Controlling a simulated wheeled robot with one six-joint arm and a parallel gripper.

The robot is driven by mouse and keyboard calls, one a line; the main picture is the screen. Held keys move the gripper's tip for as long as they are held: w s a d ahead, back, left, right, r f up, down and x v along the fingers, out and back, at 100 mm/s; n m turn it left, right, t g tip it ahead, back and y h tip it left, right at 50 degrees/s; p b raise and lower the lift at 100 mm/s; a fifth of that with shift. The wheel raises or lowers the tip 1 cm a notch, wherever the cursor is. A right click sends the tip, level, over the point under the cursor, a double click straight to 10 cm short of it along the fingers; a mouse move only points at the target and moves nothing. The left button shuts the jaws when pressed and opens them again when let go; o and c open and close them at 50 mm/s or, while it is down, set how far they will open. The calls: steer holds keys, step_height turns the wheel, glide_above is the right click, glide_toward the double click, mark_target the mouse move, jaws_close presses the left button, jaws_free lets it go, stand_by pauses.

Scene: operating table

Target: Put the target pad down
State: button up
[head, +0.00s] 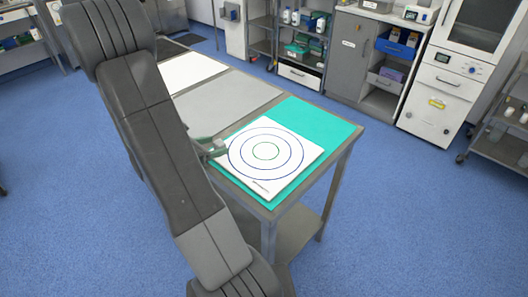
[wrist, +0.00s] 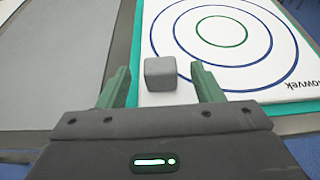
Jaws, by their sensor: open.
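The target pad (head: 268,178) is a white square with a green inner ring and blue outer rings. It lies flat on the green mat (head: 318,120) at the near end of the table. In the wrist view the pad (wrist: 275,78) fills the right side, with a grey block (wrist: 160,73) at its near edge. My gripper (head: 217,149) is at the pad's left edge in the head view, partly hidden by my arm. In the wrist view my gripper (wrist: 160,88) is open, its green fingers on either side of the grey block, with gaps showing.
The table (head: 345,150) also bears a grey mat (head: 227,102) and a white mat (head: 190,70) further back. Shelves (head: 305,40) and cabinets (head: 352,55) stand behind. A trolley (head: 505,125) stands at the right. Blue floor is clear around the table's right side.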

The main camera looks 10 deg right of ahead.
mark_target(223, 142)
steer(key=shift+r+p+x, duration=0.15)
steer(key=shift+p+x, duration=0.15)
steer(key=shift+x, duration=1.25)
steer(key=shift+r+p+x, duration=0.1)
steer(key=shift+p+x, duration=0.15)
steer(key=shift+x, duration=1.3)
steer(key=shift+d, duration=0.1)
steer(key=c, duration=1.3)
jaws_close()
steer(key=shift+w+r, duration=0.1)
steer(key=shift+r, duration=0.1)
